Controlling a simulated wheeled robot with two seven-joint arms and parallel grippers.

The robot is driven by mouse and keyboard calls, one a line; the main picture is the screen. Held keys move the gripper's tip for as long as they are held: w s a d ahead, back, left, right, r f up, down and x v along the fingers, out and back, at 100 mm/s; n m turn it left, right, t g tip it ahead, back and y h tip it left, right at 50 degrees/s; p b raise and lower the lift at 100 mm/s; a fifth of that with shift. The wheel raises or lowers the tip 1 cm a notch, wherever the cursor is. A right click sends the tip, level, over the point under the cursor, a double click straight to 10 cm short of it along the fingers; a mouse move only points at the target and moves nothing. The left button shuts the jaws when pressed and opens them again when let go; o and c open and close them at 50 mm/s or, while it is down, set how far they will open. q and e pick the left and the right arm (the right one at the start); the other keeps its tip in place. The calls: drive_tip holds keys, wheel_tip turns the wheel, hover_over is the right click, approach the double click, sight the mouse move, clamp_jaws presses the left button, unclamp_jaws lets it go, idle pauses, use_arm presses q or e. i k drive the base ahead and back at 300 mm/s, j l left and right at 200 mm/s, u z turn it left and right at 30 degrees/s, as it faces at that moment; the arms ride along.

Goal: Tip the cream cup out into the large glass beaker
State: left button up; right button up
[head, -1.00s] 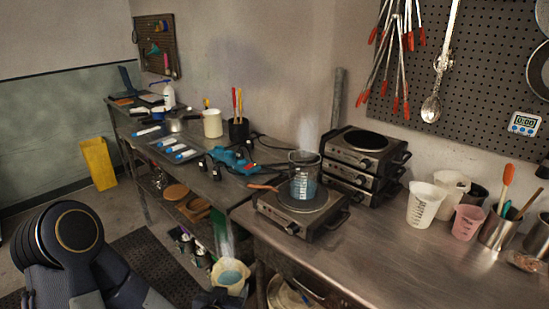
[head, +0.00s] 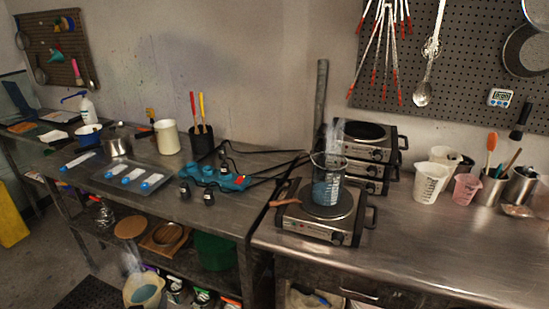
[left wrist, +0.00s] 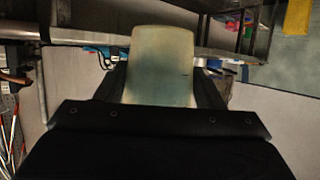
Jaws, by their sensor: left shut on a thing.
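The cream cup (head: 145,291) is at the bottom edge of the head view, left of centre, with blue liquid inside and steam rising. It looks about upright. My left gripper (left wrist: 164,86) is shut on it; the left wrist view shows the cup's pale side (left wrist: 163,60) between the two fingers. In the head view the gripper is almost wholly cut off by the bottom edge. The large glass beaker (head: 328,182) stands on the front hot plate (head: 318,225), part filled with blue liquid and steaming. The cup is apart from it, lower and to the left. My right gripper is not in view.
Stacked hot plates (head: 362,150) stand right behind the beaker. A wooden-handled tool (head: 286,202) lies at the hot plate's left. White measuring cups (head: 429,184) stand right. The steel counter (head: 420,235) between is clear.

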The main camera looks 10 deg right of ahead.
sight(327, 182)
drive_tip(key=i+j+z, duration=0.1)
drive_tip(key=j, duration=0.45)
drive_tip(key=i+j+z, duration=0.1)
drive_tip(key=j, duration=0.45)
drive_tip(key=i+j+z, duration=0.1)
drive_tip(key=j, duration=0.5)
drive_tip(key=z, duration=1.95)
